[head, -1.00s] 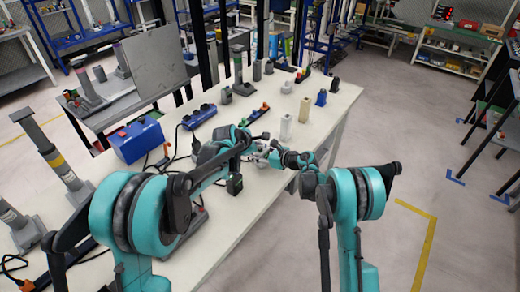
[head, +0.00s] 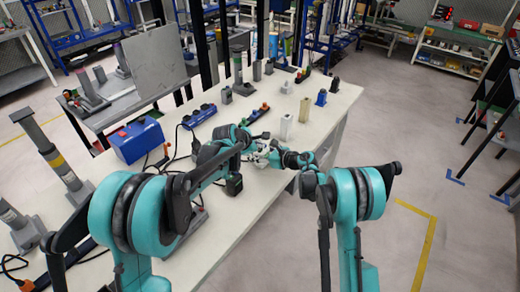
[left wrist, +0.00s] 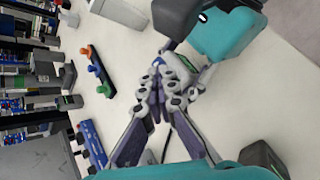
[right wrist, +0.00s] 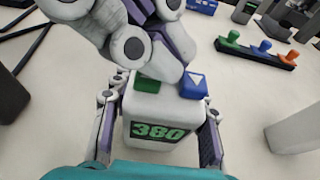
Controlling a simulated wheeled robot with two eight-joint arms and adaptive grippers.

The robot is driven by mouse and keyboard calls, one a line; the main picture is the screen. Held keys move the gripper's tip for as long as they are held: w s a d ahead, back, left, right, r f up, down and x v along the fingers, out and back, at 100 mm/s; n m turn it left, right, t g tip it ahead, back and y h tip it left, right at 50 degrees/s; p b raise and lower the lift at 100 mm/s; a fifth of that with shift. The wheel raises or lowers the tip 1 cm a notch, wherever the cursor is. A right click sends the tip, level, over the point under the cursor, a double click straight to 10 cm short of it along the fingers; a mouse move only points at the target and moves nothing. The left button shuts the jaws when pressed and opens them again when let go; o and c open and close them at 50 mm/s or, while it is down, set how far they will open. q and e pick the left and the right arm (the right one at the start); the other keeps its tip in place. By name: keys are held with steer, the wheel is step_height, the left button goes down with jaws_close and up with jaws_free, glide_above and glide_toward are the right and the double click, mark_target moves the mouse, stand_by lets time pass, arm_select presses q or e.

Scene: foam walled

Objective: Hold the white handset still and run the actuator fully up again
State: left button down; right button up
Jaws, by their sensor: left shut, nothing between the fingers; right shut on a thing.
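The white handset (right wrist: 160,112) stands between the fingers of my right gripper (right wrist: 158,135), which is shut on its sides. It has a green button (right wrist: 147,84), a blue button (right wrist: 193,86) with a pale triangle, and a display reading 380. My left gripper (left wrist: 160,95) is shut and empty, its fingertips close over the handset's button end. In the right wrist view they cover part of the top beside the blue button; contact cannot be told. In the head view, both grippers meet over the table. Which grey column is the actuator is unclear; one with a yellow band (head: 55,158) stands at left.
A blue box (head: 136,140) and a blue unit (head: 198,116) lie on the white table (head: 262,210). A strip with green, blue and orange knobs (right wrist: 258,50) lies beyond the handset. A pale block (head: 286,127) stands nearby. The table's right front is clear.

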mark_target(259, 152)
arm_select(q)
steer(key=shift+r, duration=0.75)
steer(key=shift+r, duration=0.15)
step_height(259, 152, up, 5)
steer(key=shift+f, duration=0.15)
stand_by(0.5)
arm_select(e)
steer(key=o, duration=1.5)
steer(key=shift+c, duration=0.2)
